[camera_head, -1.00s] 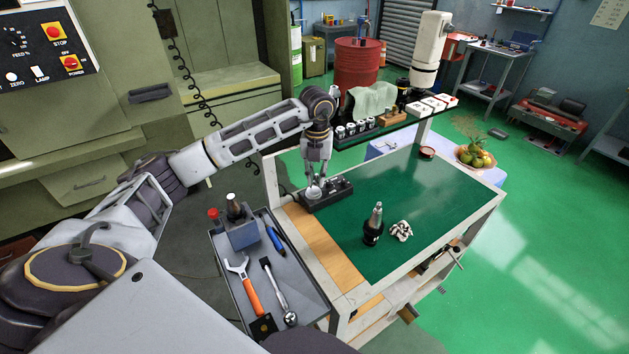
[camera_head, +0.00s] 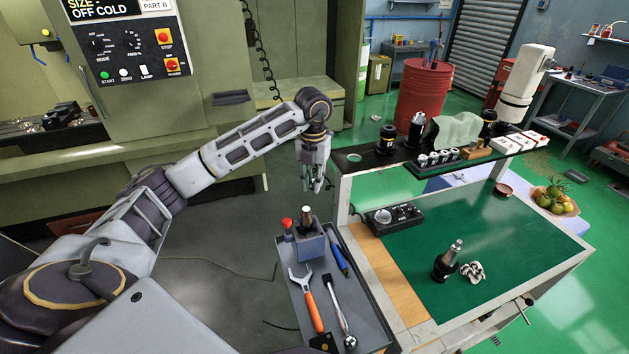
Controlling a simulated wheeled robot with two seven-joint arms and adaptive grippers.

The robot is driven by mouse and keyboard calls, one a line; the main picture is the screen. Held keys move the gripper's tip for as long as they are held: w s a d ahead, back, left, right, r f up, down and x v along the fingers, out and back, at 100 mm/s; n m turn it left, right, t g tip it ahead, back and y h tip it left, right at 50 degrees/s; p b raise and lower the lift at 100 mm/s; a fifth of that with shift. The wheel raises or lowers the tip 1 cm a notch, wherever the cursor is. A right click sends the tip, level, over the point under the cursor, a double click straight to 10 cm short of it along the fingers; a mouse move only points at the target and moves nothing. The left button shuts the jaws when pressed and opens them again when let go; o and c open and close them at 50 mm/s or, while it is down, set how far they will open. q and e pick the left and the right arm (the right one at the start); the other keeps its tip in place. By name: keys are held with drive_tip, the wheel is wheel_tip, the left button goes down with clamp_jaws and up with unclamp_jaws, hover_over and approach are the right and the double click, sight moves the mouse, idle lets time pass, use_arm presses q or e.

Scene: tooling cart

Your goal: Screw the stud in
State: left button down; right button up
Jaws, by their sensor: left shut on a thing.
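My left gripper (camera_head: 313,186) points down above the grey side tray (camera_head: 371,329), a little above and to the right of the tool holder. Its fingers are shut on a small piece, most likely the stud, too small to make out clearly. The tool holder (camera_head: 306,216) stands upright with its taper up in a blue-grey block (camera_head: 308,246) on the tray. The gripper and the holder look apart. A black stud rack (camera_head: 408,219) with a round silver piece (camera_head: 383,216) sits at the bench's back left corner. My right gripper is out of view.
The tray also holds a red-topped item (camera_head: 287,224), a blue pen-like tool (camera_head: 340,259), an orange-handled wrench (camera_head: 312,305) and a ratchet (camera_head: 338,306). A raised shelf runs behind.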

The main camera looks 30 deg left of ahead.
use_arm(q)
drive_tip(key=shift+s+a+m, duration=0.6)
drive_tip(key=shift+s+a, duration=0.15)
drive_tip(key=shift+a, duration=0.1)
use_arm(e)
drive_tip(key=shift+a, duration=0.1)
use_arm(q)
drive_tip(key=shift+d, duration=0.1)
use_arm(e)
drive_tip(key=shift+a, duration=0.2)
use_arm(q)
drive_tip(key=shift+f, duration=0.1)
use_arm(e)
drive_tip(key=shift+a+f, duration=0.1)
use_arm(q)
drive_tip(key=shift+f, duration=0.1)
